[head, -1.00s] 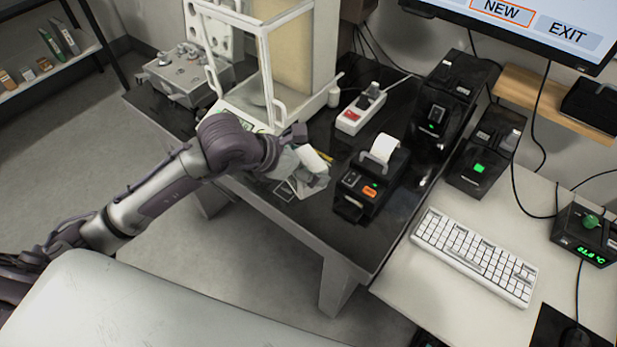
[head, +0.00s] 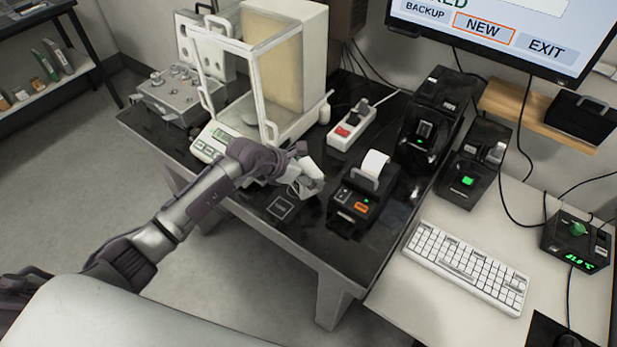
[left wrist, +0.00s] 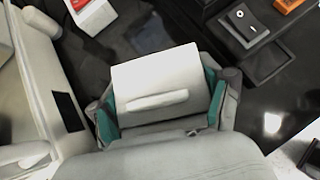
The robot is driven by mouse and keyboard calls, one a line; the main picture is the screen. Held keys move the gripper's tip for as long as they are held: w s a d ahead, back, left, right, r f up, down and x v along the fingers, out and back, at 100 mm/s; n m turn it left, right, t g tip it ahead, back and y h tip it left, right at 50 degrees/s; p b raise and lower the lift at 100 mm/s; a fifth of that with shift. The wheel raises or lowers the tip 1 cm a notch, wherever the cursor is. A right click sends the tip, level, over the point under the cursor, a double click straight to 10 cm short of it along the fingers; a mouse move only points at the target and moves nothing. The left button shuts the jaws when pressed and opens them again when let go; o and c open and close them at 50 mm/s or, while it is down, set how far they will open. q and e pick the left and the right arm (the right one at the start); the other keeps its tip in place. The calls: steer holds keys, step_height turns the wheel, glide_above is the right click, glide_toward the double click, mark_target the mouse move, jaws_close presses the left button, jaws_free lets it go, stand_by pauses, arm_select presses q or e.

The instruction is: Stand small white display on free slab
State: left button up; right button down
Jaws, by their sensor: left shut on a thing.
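The small white display (head: 311,181) is in my left gripper (head: 297,174), just above the dark slab top and left of the black label printer. In the left wrist view, the display (left wrist: 155,80) is a pale block with a raised bar, held between the teal pads of the left gripper (left wrist: 160,105), which is shut on it. I cannot tell whether the display touches the slab. My right gripper is not in view.
The black printer (head: 358,205) stands close to the right of the display. A glass-doored balance (head: 210,142) stands behind the gripper. A white power strip (head: 352,128) lies behind the printer. A keyboard (head: 466,265) is on the pale table at right.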

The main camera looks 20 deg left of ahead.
arm_select(q)
steer(key=shift+f, duration=1.25)
steer(key=o, duration=1.2)
steer(key=shift+s+f, duration=0.1)
steer(key=shift+f, duration=0.05)
steer(key=b+v, duration=0.1)
steer(key=v, duration=1.1)
